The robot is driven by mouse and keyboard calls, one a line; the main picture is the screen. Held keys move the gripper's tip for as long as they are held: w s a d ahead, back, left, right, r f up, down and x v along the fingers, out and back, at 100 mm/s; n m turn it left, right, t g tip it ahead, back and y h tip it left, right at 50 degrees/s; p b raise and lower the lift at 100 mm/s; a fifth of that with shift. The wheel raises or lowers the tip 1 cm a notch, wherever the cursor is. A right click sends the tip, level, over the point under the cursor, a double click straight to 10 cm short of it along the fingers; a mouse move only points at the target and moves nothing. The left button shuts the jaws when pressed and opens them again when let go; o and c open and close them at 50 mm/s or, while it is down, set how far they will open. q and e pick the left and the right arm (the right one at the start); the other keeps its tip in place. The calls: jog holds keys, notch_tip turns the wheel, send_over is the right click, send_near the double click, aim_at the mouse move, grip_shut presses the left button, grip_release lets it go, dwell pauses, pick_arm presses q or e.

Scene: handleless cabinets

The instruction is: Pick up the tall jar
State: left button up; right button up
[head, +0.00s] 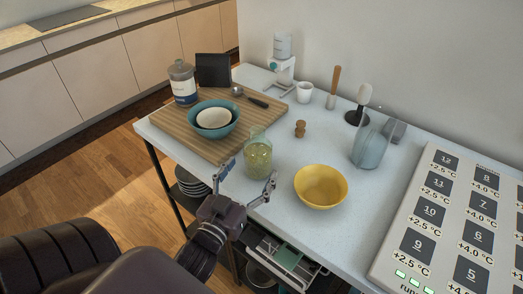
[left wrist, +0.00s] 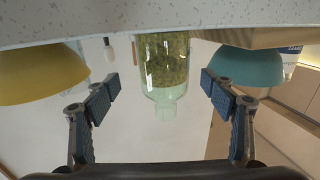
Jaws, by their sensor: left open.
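The tall jar (head: 258,158) is clear glass with green contents and stands upright near the table's front edge. It also shows, upside down, in the left wrist view (left wrist: 165,65), centred between the two fingers. My left gripper (head: 248,181) is open in front of the jar, with one finger towards each side and nothing held. In the left wrist view my left gripper (left wrist: 160,88) has clear gaps between both fingers and the glass. My right gripper is not in view.
A yellow bowl (head: 321,187) stands close right of the jar. A wooden board (head: 215,150) to the left bears a teal bowl (head: 232,124) and a labelled jar (head: 182,84). A glass pitcher (head: 370,148) and small utensils stand further back. A large panel (head: 455,215) is at right.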

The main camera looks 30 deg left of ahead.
aim_at(258, 153)
pick_arm(q)
jog(key=shift+w+a+r+p, duration=0.2)
jog(key=shift+w+r+p, duration=0.1)
jog(key=shift+w, duration=0.25)
jog(key=shift+w+a+r+p, duration=0.2)
jog(key=shift+w+p, duration=0.05)
jog(key=shift+w, duration=0.25)
jog(key=w, duration=0.2)
jog(key=w+a, duration=0.1)
jog(key=shift+w+f+p, duration=0.25)
jog(key=shift+w+p, duration=0.1)
jog(key=shift+p, duration=0.05)
jog(key=c, duration=1.6)
jog(key=shift+d+r, duration=0.1)
jog(key=shift+r, duration=0.05)
jog(key=shift+c, duration=1.1)
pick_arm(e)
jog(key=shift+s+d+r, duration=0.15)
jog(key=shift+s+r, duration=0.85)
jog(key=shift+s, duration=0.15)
